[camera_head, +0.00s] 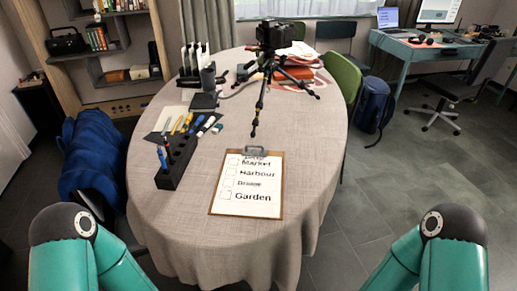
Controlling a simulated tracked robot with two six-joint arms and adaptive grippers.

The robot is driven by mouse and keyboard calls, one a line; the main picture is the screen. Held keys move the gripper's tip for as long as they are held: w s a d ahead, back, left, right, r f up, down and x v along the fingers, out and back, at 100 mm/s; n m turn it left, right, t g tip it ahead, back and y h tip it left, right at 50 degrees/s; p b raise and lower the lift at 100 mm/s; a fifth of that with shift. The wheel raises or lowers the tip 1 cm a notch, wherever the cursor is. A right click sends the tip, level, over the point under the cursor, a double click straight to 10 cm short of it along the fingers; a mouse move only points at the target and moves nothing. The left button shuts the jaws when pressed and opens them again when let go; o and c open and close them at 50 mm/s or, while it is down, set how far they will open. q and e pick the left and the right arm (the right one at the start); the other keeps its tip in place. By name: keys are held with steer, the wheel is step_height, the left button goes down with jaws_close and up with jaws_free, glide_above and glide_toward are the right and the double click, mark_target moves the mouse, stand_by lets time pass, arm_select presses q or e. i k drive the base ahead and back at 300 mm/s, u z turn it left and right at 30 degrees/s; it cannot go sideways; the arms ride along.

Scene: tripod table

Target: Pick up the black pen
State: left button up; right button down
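Several pens and markers lie in a group on the left part of the round table, including a yellow one (187,121) and a white-and-blue one (199,121). A dark slim shape (206,126) lies among them; it may be the black pen, but it is too small to be sure. A long black holder block (172,178) with a row of slots stands just in front of them. A blue pen (162,158) stands tilted at its left side. Only upper parts of my two arms show at the lower corners. Neither gripper is in view.
A clipboard (212,208) with a printed list lies at the front of the table (300,190). A small black tripod with a camera (270,50) stands behind it. The front right of the table is clear. Chairs and a blue bag (374,106) stand around.

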mark_target(166, 143)
steer(key=u, duration=0.05)
steer(key=k, duration=1)
steer(key=u, duration=0.5)
steer(key=i, duration=0.95)
steer(key=z, duration=0.05)
